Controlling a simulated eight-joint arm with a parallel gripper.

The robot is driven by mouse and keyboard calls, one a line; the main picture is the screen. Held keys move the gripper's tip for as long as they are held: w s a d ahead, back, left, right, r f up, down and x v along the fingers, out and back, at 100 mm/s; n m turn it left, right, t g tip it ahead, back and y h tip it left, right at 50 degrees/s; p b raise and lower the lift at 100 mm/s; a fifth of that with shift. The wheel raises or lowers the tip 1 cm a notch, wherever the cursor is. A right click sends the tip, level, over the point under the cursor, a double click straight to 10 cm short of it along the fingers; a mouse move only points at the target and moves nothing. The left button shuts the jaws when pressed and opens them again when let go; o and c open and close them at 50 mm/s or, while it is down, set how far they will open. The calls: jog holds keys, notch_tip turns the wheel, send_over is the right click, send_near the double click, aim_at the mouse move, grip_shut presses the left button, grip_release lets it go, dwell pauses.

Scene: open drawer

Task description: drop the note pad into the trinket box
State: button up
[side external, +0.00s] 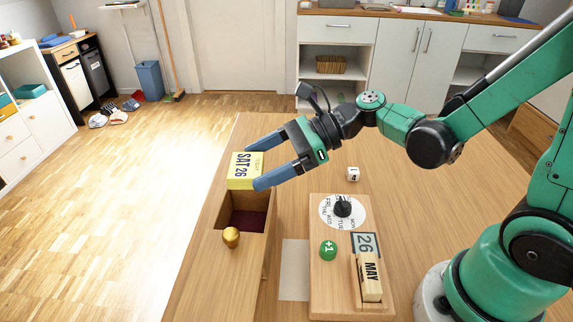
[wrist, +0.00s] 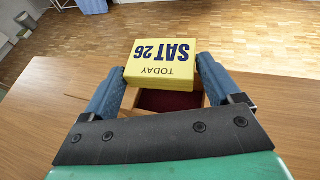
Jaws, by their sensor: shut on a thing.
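The note pad (side external: 245,170) is a yellow block with "SAT 26" and "TODAY" on it. My gripper (side external: 258,166) is shut on it, with one blue finger on each side. In the wrist view the note pad (wrist: 162,64) sits between the fingertips. The trinket box (side external: 246,214) is an open wooden drawer compartment with a dark red lining and a gold knob (side external: 231,237). The note pad is held over the far end of the opening; its exact height above is hard to tell. In the wrist view the pad hides part of the dark red lining (wrist: 170,100).
A wooden calendar board (side external: 325,275) stands to the right, with a weekday dial (side external: 342,210), a green "+1" button (side external: 328,250) and date blocks (side external: 369,275). A white die (side external: 353,173) lies behind it.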

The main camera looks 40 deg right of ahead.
jog(key=shift+f, duration=1.05)
jog(key=o, duration=1.1)
jog(key=shift+o, duration=0.2)
jog(key=shift+d, duration=0.1)
jog(key=v, duration=0.5)
jog(key=shift+s+d, duration=0.15)
jog(key=shift+s, duration=0.05)
